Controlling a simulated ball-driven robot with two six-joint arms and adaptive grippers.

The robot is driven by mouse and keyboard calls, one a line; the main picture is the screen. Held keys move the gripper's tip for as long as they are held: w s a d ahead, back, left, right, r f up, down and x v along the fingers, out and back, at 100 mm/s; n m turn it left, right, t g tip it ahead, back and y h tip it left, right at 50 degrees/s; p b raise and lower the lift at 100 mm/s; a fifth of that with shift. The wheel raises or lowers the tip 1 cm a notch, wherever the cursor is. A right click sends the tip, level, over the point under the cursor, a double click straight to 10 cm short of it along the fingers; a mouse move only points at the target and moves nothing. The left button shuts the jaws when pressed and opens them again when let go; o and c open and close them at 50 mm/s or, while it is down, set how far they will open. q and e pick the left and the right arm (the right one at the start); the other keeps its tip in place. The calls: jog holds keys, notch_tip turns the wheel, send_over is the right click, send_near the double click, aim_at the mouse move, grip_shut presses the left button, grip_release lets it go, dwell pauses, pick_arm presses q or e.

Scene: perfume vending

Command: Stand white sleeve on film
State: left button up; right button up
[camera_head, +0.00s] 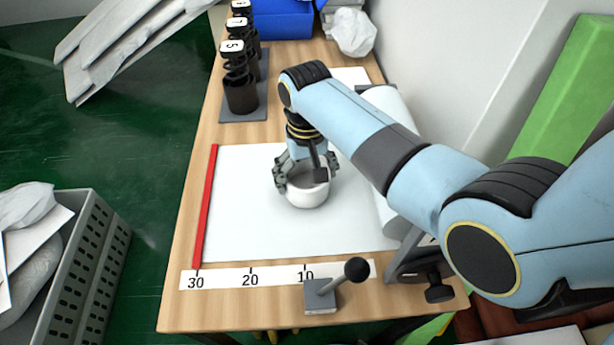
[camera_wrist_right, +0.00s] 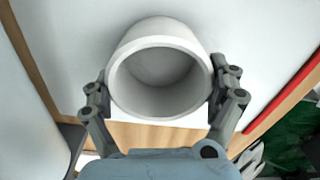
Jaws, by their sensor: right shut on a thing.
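The white sleeve (camera_head: 308,196) is a short, round, hollow cylinder. It is at the white film (camera_head: 250,215) spread over the wooden table, upright as far as I can tell. My right gripper (camera_head: 303,179) is above it with its fingers on either side, shut on it. In the right wrist view the sleeve (camera_wrist_right: 160,72) shows its open rim between the two fingers (camera_wrist_right: 160,92). Whether its base touches the film is hard to tell. My left gripper is not in view.
A red strip (camera_head: 206,207) edges the film at left. A numbered scale (camera_head: 230,279) and a lever with a black knob (camera_head: 355,269) are at the front. Dark coiled holders (camera_head: 240,95) stand at the back left. A film roll (camera_head: 388,110) lies at right. A grey crate (camera_head: 85,270) is at left.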

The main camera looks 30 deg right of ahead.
aim_at(306, 188)
jog(key=shift+f, duration=0.35)
jog(key=o, duration=0.9)
jog(key=shift+c, duration=0.2)
notch_tip(306, 188, up, 12)
jog(key=p, duration=0.2)
